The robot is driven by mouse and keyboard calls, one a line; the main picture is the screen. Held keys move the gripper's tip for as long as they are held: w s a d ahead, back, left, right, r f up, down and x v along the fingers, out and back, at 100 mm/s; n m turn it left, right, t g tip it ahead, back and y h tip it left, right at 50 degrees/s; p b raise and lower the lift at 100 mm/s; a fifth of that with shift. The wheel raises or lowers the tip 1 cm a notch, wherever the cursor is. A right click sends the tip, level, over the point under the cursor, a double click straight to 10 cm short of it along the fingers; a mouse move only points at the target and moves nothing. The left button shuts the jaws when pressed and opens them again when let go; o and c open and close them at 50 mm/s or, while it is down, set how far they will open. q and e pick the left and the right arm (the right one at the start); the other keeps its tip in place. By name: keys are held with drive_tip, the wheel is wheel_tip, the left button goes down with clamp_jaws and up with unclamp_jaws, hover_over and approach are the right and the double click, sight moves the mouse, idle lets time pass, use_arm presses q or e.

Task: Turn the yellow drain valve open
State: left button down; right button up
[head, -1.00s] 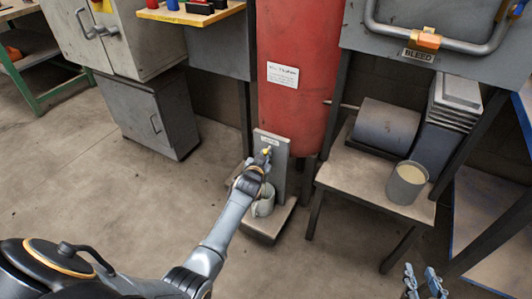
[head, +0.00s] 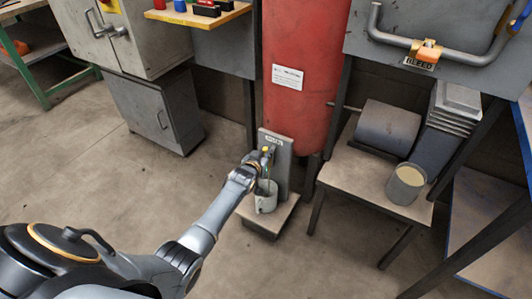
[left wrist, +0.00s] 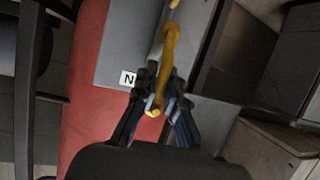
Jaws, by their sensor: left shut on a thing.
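The yellow drain valve handle (head: 266,152) is on a grey upright plate (head: 281,150) at the foot of the red tank. In the left wrist view the handle (left wrist: 170,65) is a long yellow lever running between the fingers, its rounded end near them. My left gripper (head: 260,165) is shut on the lever; the fingers also show in the left wrist view (left wrist: 158,105). A light grey cup (head: 265,204) stands below the valve. A thin greenish streak shows between valve and cup; I cannot tell what it is. My right gripper is out of view.
The red tank (head: 301,110) rises behind the valve. A low bench (head: 345,178) at the right bears a grey cylinder and a bucket (head: 406,184). A grey cabinet (head: 155,110) stands at the left. The floor in front is clear.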

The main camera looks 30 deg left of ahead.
use_arm(q)
drive_tip(key=shift+a, duration=0.1)
idle(0.3)
drive_tip(key=c, duration=1.4)
unclamp_jaws()
drive_tip(key=shift+s, duration=0.1)
drive_tip(key=v, duration=1.2)
drive_tip(key=shift+f, duration=0.1)
